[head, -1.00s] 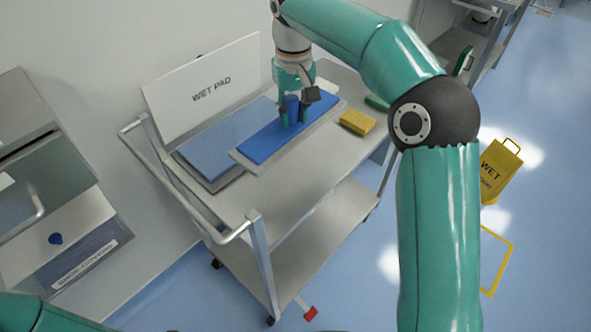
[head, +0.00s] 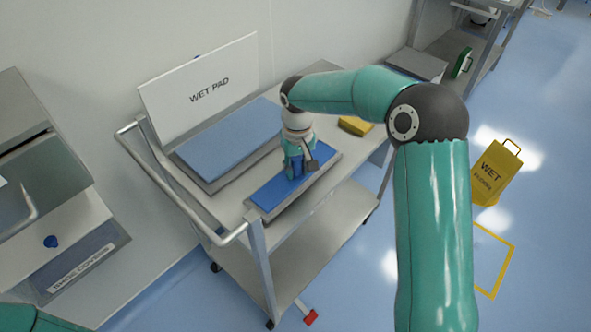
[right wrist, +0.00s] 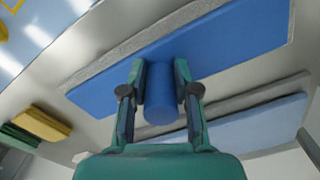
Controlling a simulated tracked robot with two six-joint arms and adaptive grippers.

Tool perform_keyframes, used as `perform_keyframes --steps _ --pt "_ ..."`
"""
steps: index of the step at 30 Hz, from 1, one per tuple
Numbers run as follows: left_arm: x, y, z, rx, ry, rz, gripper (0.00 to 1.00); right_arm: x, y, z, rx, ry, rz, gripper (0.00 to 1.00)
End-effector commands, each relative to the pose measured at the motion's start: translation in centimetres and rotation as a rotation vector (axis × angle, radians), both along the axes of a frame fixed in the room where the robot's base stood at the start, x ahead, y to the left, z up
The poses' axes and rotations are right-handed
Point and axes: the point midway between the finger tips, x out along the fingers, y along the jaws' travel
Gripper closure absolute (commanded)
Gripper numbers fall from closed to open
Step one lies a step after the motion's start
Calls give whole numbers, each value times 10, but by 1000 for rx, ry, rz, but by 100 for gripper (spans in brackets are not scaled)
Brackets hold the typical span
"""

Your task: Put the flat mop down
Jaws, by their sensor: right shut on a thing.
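The flat mop (head: 268,195) is a long blue plate with a grey pad under it and an upright blue cylinder handle. My right gripper (head: 298,172) is shut on that handle, which also shows between the fingers in the right wrist view (right wrist: 161,95). The mop is level, over the front part of the cart top (head: 222,207). I cannot tell whether its pad touches the surface. The light blue wet pad (head: 228,143) lies behind it, apart from the mop, before the "WET PAD" sign (head: 203,90). My left gripper is out of view.
A yellow sponge (head: 355,126) lies on the cart right of the mop; a green one shows beside it in the right wrist view (right wrist: 20,137). The cart's push handle (head: 190,215) is at the left. A yellow wet-floor sign (head: 494,172) stands on the floor.

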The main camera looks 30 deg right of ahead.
Motion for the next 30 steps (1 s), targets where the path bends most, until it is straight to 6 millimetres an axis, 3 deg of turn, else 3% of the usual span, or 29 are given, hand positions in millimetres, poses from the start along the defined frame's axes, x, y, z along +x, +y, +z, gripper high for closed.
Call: perform_keyframes --steps 11,12,16,26,30 --pt "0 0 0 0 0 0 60 0 -1 -9 1 -2 -1 97" --pt "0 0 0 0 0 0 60 0 0 -9 1 -1 -1 66" --pt "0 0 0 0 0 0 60 0 -1 -9 1 -1 -1 45" --pt "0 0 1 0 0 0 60 0 -1 -7 1 -2 -1 44" --pt "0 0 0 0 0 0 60 1 0 2 0 -4 -1 44"
